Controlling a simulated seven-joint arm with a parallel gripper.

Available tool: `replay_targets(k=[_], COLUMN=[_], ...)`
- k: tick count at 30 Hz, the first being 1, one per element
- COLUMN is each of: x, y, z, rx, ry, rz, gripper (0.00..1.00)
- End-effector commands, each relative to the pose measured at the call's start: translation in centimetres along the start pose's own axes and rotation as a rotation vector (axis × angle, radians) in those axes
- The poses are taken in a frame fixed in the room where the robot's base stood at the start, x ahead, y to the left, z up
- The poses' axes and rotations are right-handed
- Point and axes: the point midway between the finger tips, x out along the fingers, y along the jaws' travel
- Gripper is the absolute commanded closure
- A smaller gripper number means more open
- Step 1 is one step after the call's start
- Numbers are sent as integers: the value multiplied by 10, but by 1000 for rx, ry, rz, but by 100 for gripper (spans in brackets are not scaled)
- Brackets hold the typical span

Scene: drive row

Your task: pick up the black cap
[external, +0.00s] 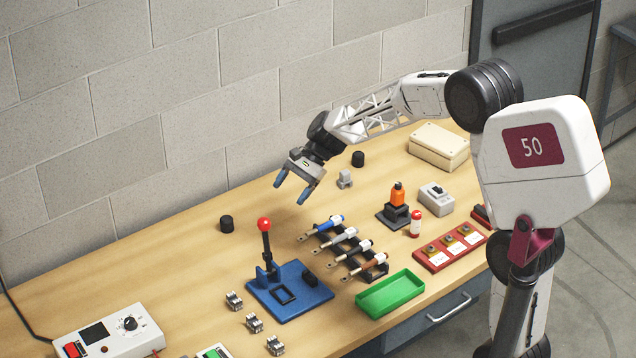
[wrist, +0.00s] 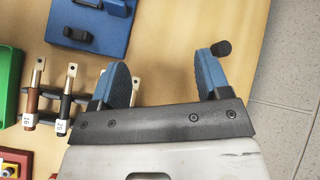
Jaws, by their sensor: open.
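Two black caps stand on the wooden bench in the external view. One cap (external: 227,224) is at the left near the wall, and the other cap (external: 358,159) is at the back, behind my gripper. My gripper (external: 291,190) is open and empty above the bench, between the two caps. In the wrist view my gripper (wrist: 162,66) shows two blue fingers spread apart. A black cap (wrist: 222,48) appears just beyond the right fingertip there, outside the gap; it looks like the left one. Whether finger and cap touch cannot be told.
A blue base (external: 290,292) with a red-knobbed lever (external: 264,225) stands front left of my gripper. A rack of several handled parts (external: 372,268) and a green tray (external: 390,293) lie to the right. The wall bounds the bench behind.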

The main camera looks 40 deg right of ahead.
Motion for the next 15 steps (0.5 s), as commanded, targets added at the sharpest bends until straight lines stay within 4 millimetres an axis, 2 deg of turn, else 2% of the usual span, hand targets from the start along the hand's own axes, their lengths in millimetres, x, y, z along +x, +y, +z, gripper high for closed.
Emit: replay_targets(k=[6, 15], x=[31, 73], y=[-36, -80], z=[-37, -89], rx=[128, 300], ry=[-82, -193], rz=[-45, -106], gripper=[30, 30])
